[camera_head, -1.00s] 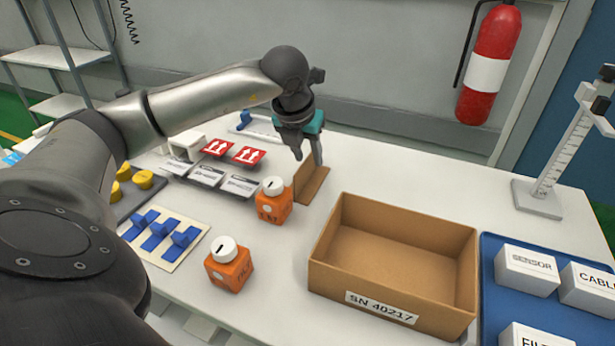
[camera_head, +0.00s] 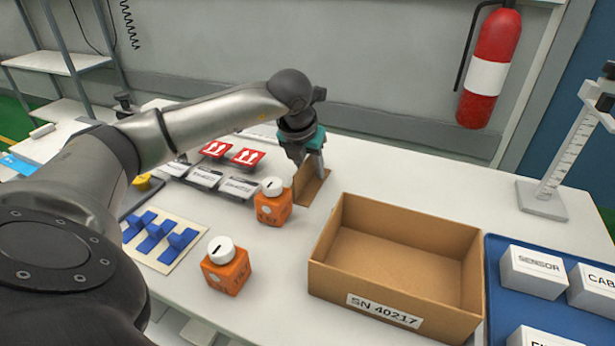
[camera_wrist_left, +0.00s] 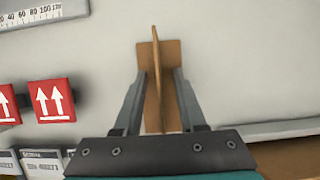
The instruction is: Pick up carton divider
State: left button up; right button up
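The carton divider (camera_head: 313,190) is a small brown cardboard piece with an upright panel on a flat base. It stands on the white table behind the open carton (camera_head: 400,259). In the left wrist view the divider (camera_wrist_left: 156,58) runs up the middle, its upright panel between the two fingers. My left gripper (camera_head: 308,160) points down over it, open, with a finger on each side and a visible gap to the panel. The gripper partly hides the divider in the head view. My right gripper is not in view.
Two orange bottles with white caps (camera_head: 226,268) (camera_head: 272,203) stand left of the carton; the farther is close to the divider. Red arrow labels (camera_head: 247,157) lie further left. A blue tray (camera_head: 497,295) with white boxes is at the right.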

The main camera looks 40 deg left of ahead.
pick_arm(q)
jog(key=shift+f, duration=0.25)
dwell(0.3)
grip_shut()
dwell(0.5)
